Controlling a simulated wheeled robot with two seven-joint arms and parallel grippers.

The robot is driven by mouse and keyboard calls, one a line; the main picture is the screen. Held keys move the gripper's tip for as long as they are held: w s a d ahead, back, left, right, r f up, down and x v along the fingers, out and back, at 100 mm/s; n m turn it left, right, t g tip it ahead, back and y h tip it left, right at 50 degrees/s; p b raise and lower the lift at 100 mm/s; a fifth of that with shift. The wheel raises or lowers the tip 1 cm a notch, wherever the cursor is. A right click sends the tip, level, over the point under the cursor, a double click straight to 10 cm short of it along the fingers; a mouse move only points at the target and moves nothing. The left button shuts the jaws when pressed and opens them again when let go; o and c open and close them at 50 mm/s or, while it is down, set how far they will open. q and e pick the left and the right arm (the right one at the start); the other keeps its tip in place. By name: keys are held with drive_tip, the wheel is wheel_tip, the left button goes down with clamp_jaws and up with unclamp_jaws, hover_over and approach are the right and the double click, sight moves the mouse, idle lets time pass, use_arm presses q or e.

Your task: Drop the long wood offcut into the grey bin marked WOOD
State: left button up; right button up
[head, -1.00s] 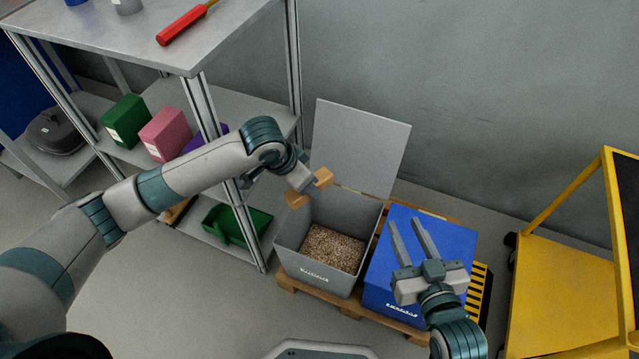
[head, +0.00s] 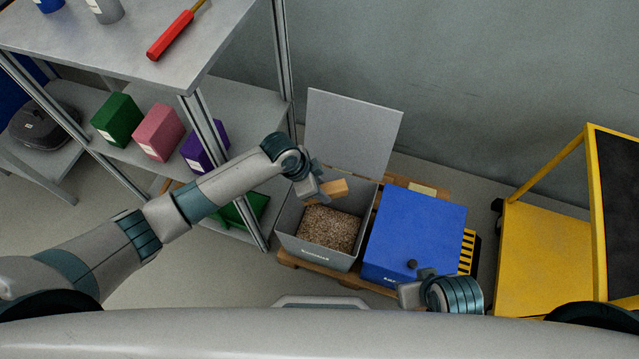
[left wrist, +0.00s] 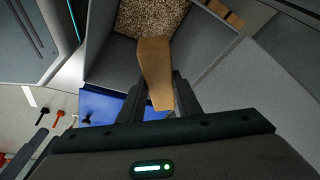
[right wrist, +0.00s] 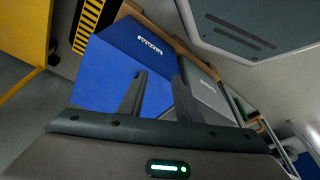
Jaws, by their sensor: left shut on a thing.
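My left gripper (head: 320,190) is shut on the wood offcut (head: 333,187), a tan block held above the back part of the open grey bin (head: 305,254). In the left wrist view the offcut (left wrist: 154,70) sticks out from between the fingers (left wrist: 160,98), with the bin's wood chips (left wrist: 150,18) below it. The bin's lid (head: 352,135) stands raised at the back. The writing on its front is too small to read. My right gripper (right wrist: 158,95) is open and empty near the blue bin; in the head view its fingers are hard to make out.
A closed blue bin (head: 415,235) stands right of the grey bin on a wooden pallet (head: 345,279). A yellow cart (head: 545,250) is further right. Metal shelving (head: 240,95) with green, pink and purple boxes stands left, close to my left arm.

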use_arm(q)
drive_tip(key=shift+f, duration=0.1)
